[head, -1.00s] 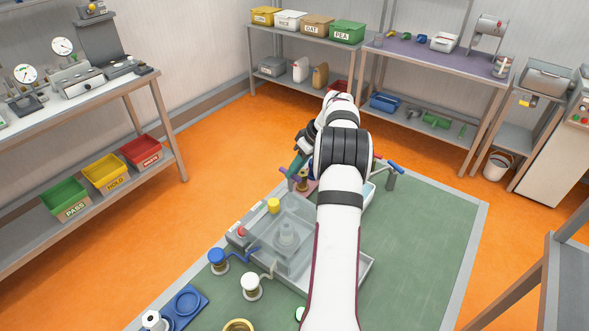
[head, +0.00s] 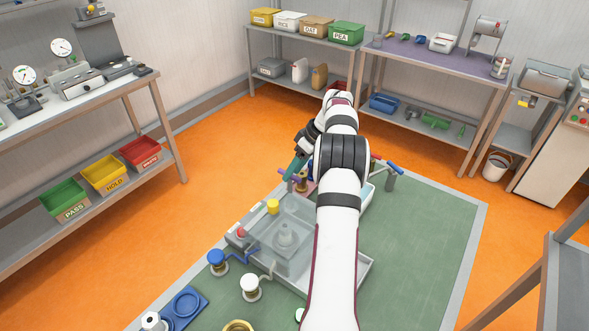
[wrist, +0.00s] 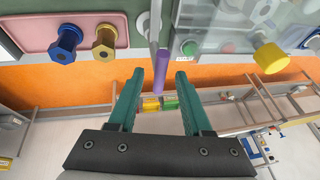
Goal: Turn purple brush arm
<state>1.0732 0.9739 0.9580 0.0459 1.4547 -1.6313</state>
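The purple brush arm (wrist: 161,70) shows in the wrist view as a purple grip on a pale bar. It points towards my gripper (wrist: 159,76). Its end lies between the two teal fingertips, with a visible gap on each side. The fingers are apart and hold nothing. In the head view the purple arm (head: 284,173) peeks out left of my arm, beside the teal fingers of my gripper (head: 295,167). My arm hides much of that area.
A clear box (head: 290,235) with a yellow knob (head: 273,206) stands near my gripper. A pink tray (wrist: 75,22) holds a blue and a brass hex piece. The green mat's right side is clear.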

